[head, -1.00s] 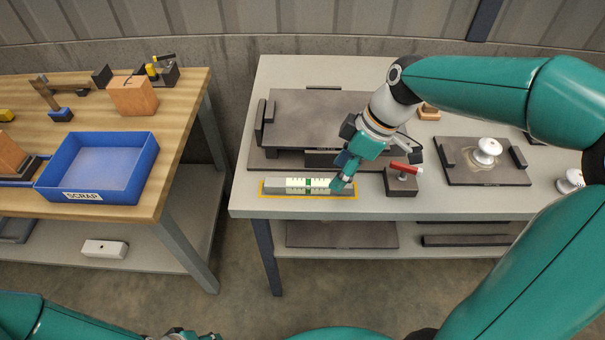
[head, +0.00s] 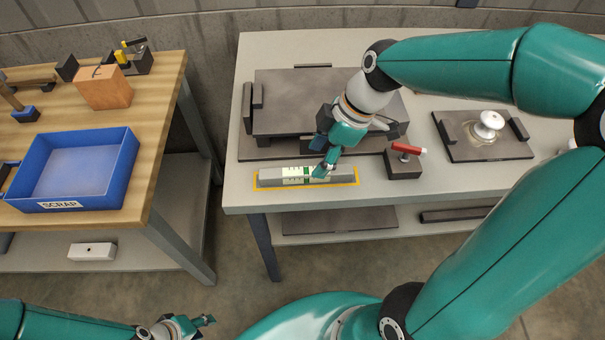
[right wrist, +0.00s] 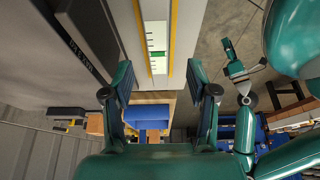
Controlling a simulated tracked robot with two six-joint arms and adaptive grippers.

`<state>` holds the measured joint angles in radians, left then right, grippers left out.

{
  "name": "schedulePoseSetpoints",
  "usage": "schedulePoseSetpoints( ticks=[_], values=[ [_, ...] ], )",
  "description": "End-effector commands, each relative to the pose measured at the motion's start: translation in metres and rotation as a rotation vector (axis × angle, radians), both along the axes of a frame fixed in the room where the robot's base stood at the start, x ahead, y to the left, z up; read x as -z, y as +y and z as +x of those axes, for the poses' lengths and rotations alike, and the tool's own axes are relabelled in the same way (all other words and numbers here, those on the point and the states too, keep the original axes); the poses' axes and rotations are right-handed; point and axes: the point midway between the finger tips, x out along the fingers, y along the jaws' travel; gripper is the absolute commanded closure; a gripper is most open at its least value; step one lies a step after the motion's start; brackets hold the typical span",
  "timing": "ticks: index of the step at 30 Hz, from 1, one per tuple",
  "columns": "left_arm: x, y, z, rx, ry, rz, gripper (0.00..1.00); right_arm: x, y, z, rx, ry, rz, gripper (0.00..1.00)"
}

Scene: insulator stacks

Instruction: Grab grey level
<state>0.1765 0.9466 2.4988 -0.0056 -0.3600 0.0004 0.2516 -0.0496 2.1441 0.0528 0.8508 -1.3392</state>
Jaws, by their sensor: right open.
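The grey level (head: 272,177) lies flat inside a yellow outline near the front edge of the grey bench. Its pale scale with green marks faces up. In the right wrist view the level (right wrist: 156,38) lies ahead, between the lines of the two fingers. My right gripper (head: 326,168) is open and empty over the right half of the level and hides part of it. The right wrist view shows its fingers (right wrist: 161,78) spread wide. Whether they touch the level I cannot tell. My left gripper (head: 203,322) hangs low at the bottom left, away from the benches.
A red-handled block (head: 405,162) stands right of the level, close to my right gripper. A dark plate fixture (head: 285,105) lies behind it. A white insulator (head: 488,123) stands on a plate at right. A blue SCRAP tray (head: 128,165) is on the wooden bench at left.

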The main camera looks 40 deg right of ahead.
Motion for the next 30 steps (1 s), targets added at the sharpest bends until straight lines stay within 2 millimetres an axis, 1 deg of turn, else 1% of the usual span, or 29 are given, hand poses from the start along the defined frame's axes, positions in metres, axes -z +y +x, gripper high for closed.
schedulePoseSetpoints(
  ticks=[8, 15, 18, 24, 25, 30],
  values=[
    [-0.002, 0.000, 0.000, 0.000, 0.000, 0.000, 0.60, 0.018, 0.006, 0.005, 0.000, 0.003, 0.001, 0.42],
    [-0.005, 0.000, 0.000, 0.000, 0.000, 0.000, 0.60, 0.048, 0.015, 0.014, 0.000, 0.003, 0.001, 0.42],
    [-0.005, 0.000, 0.000, 0.000, 0.000, 0.000, 0.60, 0.054, 0.017, 0.015, 0.001, 0.001, 0.001, 0.42],
    [-0.005, 0.000, 0.000, 0.000, 0.000, 0.000, 0.60, 0.054, 0.017, 0.016, 0.002, -0.001, -0.001, 0.42],
    [-0.005, 0.000, 0.000, 0.000, 0.000, 0.000, 0.60, 0.054, 0.017, 0.015, 0.002, -0.001, -0.001, 0.43],
    [-0.005, 0.000, 0.000, 0.000, 0.000, 0.000, 0.60, 0.054, 0.017, 0.015, 0.003, -0.001, -0.001, 0.72]
  ],
)
